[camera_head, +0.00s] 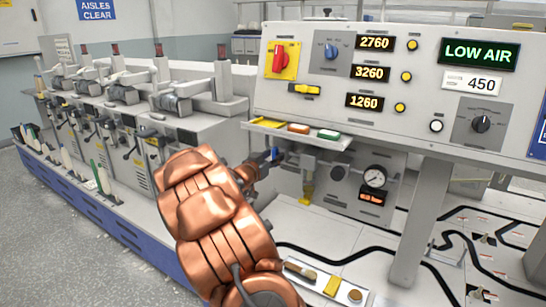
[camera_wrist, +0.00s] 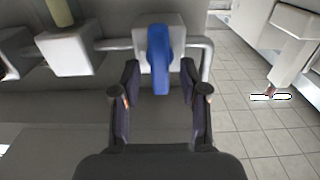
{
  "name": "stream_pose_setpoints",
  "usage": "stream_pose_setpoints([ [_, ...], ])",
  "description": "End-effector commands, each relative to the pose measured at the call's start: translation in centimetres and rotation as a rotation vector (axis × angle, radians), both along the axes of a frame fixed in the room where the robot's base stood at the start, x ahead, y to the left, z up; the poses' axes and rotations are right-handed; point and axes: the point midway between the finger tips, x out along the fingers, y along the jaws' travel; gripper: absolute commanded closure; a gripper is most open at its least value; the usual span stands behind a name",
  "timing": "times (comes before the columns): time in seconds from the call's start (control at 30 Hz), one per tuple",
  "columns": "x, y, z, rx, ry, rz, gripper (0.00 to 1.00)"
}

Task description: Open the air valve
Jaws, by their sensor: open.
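The air valve shows in the wrist view as a blue lever handle (camera_wrist: 159,58) on a pale grey body (camera_wrist: 180,28) with pipes to its sides. In the head view the blue handle (camera_head: 275,154) shows small, below the control panel. My gripper (camera_wrist: 160,82) is open, with one dark finger on each side of the handle's free end. Gaps show between the handle and both fingers. In the head view my gripper (camera_head: 266,162) is at the handle, and my copper-coloured arm hides part of the area around it.
The control panel (camera_head: 350,85) overhangs the valve; its green display (camera_head: 479,54) reads "LOW AIR". A small tray (camera_head: 343,143) juts out above my gripper. A pressure gauge (camera_head: 375,178) and red display (camera_head: 371,197) are at right. A machine bench (camera_head: 135,185) stands at left.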

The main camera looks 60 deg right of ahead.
Motion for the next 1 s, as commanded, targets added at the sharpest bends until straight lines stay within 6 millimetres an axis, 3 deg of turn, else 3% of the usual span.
stream_pose_setpoints([
  [0.33, 0.03, -0.22, 0.01, 0.0, 0.001, 0.001, 0.56],
  [0.77, 0.04, -0.2, 0.02, 0.0, 0.0, 0.001, 1.0],
  [1.0, 0.05, -0.2, 0.03, -0.001, -0.001, 0.001, 1.0],
])
